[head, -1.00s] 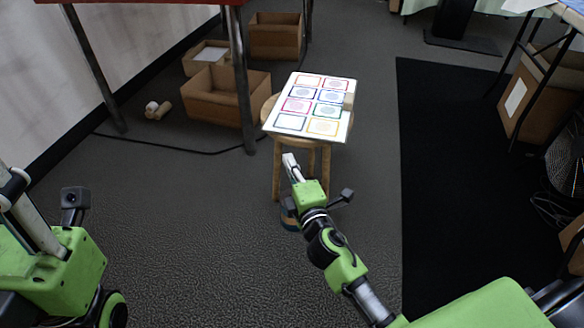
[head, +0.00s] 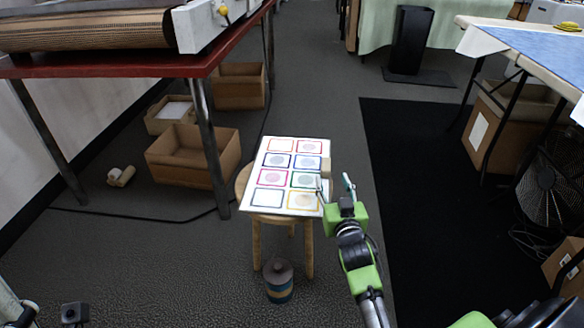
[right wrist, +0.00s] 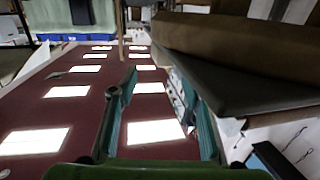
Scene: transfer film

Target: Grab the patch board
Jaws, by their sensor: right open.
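The patch board (head: 262,185) is a white panel with two columns of coloured rectangular outlines. It lies on a round wooden stool (head: 243,186) in the head view and overhangs its seat. A small tan block (head: 326,167) sits at its right edge. My right gripper (head: 334,184) is open at the board's lower right edge, its left finger overlapping the board in the picture. I cannot tell whether it touches. In the right wrist view the fingers (right wrist: 163,112) are apart with nothing between them; I cannot identify the board there. Only part of my left gripper (head: 14,308) shows at the bottom left corner.
A red table (head: 120,66) carrying a conveyor (head: 85,30) stands at left, with open cardboard boxes (head: 192,155) beneath. A blue-banded canister (head: 279,281) is on the floor before the stool. A black mat (head: 430,200) lies at right. A fan (head: 548,190) stands beyond it.

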